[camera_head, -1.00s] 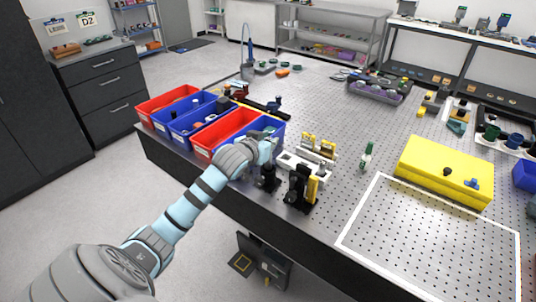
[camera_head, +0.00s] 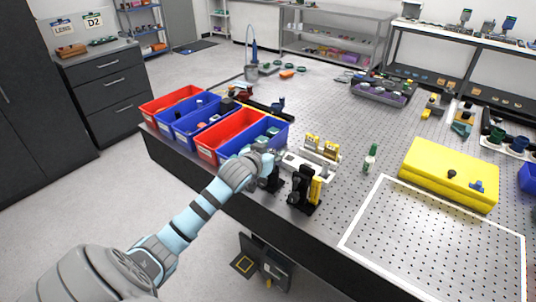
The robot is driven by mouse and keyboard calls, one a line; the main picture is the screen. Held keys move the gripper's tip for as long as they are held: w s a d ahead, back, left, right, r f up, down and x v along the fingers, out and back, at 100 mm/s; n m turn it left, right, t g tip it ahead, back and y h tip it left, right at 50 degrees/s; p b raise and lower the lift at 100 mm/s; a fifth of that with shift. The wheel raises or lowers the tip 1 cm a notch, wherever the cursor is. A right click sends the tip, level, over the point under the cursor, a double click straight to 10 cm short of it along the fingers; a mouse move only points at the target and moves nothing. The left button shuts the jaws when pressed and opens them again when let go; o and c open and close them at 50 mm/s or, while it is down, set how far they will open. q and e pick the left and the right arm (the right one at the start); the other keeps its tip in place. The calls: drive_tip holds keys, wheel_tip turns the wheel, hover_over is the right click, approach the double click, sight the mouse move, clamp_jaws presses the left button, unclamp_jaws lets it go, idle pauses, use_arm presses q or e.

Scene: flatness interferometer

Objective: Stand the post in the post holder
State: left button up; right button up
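My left gripper (camera_head: 266,162) reaches over the near edge of the perforated table, in front of the blue bin on the right of the bin row. Its fingers are small and partly hidden by my wrist, so I cannot tell whether it holds anything. A small black upright piece (camera_head: 270,184) stands right by the fingers; I cannot tell whether it is the post holder. A taller black mount (camera_head: 302,190) with a yellow part stands to its right, near the table edge. I cannot make out the post for certain. My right gripper is not in view.
Red and blue bins (camera_head: 207,151) line the table's left edge. A white rack (camera_head: 312,165) with yellow-topped pieces stands behind the black mount. A green and white piece (camera_head: 371,155) stands mid-table. A yellow case (camera_head: 448,170) lies right, behind an empty white-outlined area (camera_head: 430,240).

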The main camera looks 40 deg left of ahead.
use_arm(q)
drive_tip(key=p+v, duration=0.2)
drive_tip(key=v, duration=1)
drive_tip(key=s+a+f+g, duration=0.2)
drive_tip(key=a+f, duration=0.1)
drive_tip(key=f, duration=0.6)
drive_tip(key=s+a+f+g, duration=0.1)
drive_tip(key=a+f+g, duration=0.15)
drive_tip(key=f, duration=0.65)
drive_tip(key=s+d+f+g, duration=0.1)
drive_tip(key=s+f+g, duration=0.1)
drive_tip(key=s+f, duration=0.65)
drive_tip(key=s+d+f+g, duration=0.15)
drive_tip(key=s+f, duration=0.35)
drive_tip(key=f, duration=0.7)
drive_tip(key=s+d+f+m+g+h, duration=0.1)
drive_tip(key=s+d+f+g, duration=0.1)
drive_tip(key=s+d+f, duration=0.4)
drive_tip(key=s+d+f+m+g+h, duration=0.1)
drive_tip(key=s+d+f, duration=0.5)
drive_tip(key=s, duration=1)
drive_tip(key=d+m+g, duration=0.1)
drive_tip(key=d, duration=0.2)
drive_tip(key=shift+s+d+f+h, duration=0.2)
drive_tip(key=shift+s+f+h, duration=0.15)
drive_tip(key=shift+s+h, duration=0.05)
drive_tip(key=shift+f+b, duration=0.55)
drive_tip(key=shift+b, duration=0.1)
